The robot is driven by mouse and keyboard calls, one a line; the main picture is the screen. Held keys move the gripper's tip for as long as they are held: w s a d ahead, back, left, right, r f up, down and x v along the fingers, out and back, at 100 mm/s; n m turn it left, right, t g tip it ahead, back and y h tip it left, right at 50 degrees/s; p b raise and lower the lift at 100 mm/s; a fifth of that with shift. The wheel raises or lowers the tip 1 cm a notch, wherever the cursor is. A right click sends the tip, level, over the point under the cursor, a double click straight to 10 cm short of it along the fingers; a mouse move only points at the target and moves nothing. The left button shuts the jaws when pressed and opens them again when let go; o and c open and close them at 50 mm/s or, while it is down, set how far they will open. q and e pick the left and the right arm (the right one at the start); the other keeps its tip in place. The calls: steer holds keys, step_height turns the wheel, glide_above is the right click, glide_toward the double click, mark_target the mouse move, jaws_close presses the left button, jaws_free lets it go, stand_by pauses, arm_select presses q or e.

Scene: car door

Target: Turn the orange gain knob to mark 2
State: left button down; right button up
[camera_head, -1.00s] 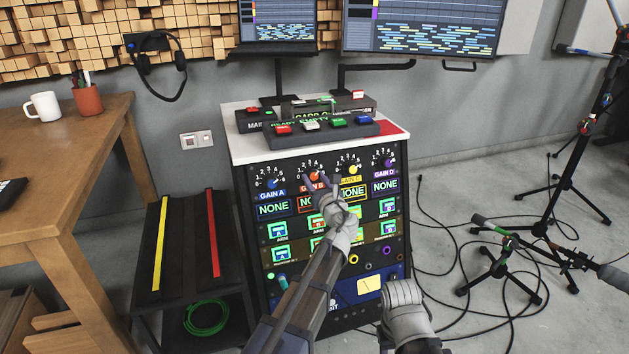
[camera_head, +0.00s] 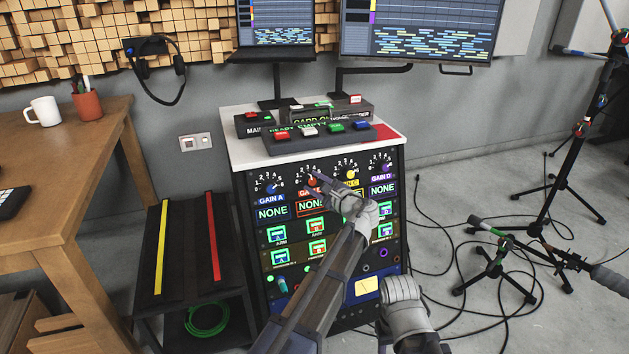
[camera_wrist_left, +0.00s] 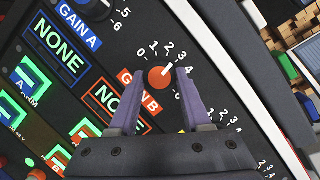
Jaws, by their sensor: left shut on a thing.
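The orange gain knob (camera_wrist_left: 161,77) sits on the black panel under a 0-to-6 scale, beside the orange "GAIN B" label (camera_wrist_left: 140,91). My left gripper (camera_wrist_left: 159,74) has one finger on each side of it and is shut on it. The knob's white pointer leans up and right, around marks 2 and 3; I cannot tell exactly which. In the head view, the gripper (camera_head: 314,180) reaches the knob from the lower right and partly hides it. The Gain B display (camera_head: 311,206) reads NONE in a red-orange frame. My right gripper's fingers are not visible.
The blue Gain A knob (camera_head: 271,187) is on the left; the yellow Gain C knob (camera_head: 352,174) and purple Gain D knob (camera_head: 386,168) are on the right. A button box (camera_head: 318,138) stands on the white top. Lit switches fill the panel below.

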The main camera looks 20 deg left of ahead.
arm_select(q)
steer(key=shift+w+r+n+g+p, duration=0.1)
steer(key=shift+n+g+p, duration=0.3)
steer(key=shift+n, duration=0.65)
steer(key=shift+r+n+g+p, duration=0.1)
steer(key=shift+n+g+p, duration=0.1)
steer(key=shift+n+p, duration=0.65)
steer(key=shift+f+n, duration=0.1)
steer(key=shift+n, duration=0.3)
steer(key=shift+c, duration=1.8)
jaws_free()
steer(key=shift+d, duration=0.1)
steer(key=p+v, duration=0.1)
steer(key=v, duration=0.6)
steer(key=shift+s+d+r, duration=0.25)
